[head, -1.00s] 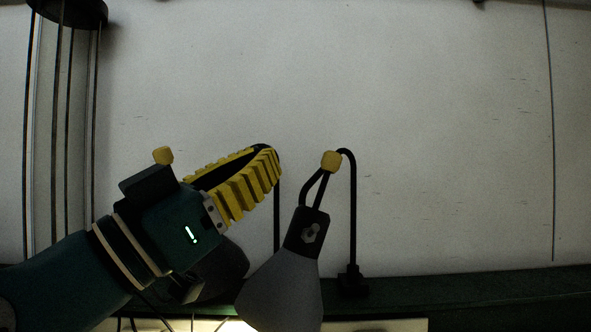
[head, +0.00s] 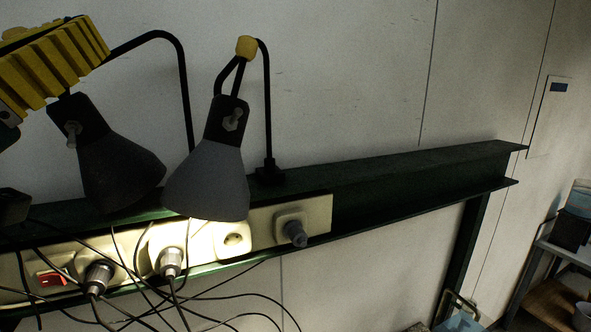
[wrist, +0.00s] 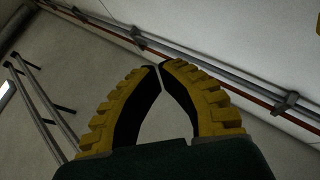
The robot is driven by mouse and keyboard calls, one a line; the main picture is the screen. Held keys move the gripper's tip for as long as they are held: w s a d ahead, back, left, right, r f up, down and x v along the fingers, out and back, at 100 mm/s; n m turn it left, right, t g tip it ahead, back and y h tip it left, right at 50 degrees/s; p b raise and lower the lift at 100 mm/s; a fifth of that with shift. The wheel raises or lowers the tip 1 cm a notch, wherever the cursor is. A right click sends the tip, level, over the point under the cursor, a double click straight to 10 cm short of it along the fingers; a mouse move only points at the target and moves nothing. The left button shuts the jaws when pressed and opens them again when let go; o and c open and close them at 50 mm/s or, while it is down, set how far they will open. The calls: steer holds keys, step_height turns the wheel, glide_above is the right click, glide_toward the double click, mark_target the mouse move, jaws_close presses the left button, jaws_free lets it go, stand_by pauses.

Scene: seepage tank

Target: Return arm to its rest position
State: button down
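My gripper (wrist: 160,66) has two ribbed yellow fingers with black inner pads. Their tips meet in the wrist view, with only an empty almond-shaped gap behind them, so it is shut on nothing. In the head view, my gripper (head: 98,38) shows at the upper left edge, partly cut off by the frame. It appears in front of the wall, above the left lamp. The rest of my arm is mostly out of view.
Two dark lamps, left (head: 115,165) and right (head: 210,170), hang over a green beam (head: 420,165) with lit sockets (head: 232,240), plugs and loose cables. A shelf cart (head: 560,250) stands far right. In the wrist view, pipes (wrist: 225,80) run along a pale surface.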

mark_target(227, 133)
steer(key=w+d+f+n+g+y+p, duration=0.1)
steer(key=w+d+f+y, duration=0.1)
steer(key=d+f, duration=0.6)
steer(key=w+d+f+y+p, duration=0.1)
steer(key=w+d+f+p, duration=0.1)
steer(key=d+f, duration=0.6)
steer(key=s+d+f+n+y, duration=0.2)
steer(key=s+d+y, duration=0.1)
steer(key=s+d, duration=0.1)
steer(key=s+d+f+n+t+y+p, duration=0.1)
steer(key=s+d+n+y, duration=0.1)
steer(key=s+d, duration=0.3)
steer(key=shift+s+d+f+y, duration=0.25)
steer(key=shift+d+f+y, duration=0.1)
steer(key=shift+y, duration=0.15)
steer(key=shift+a, duration=0.15)
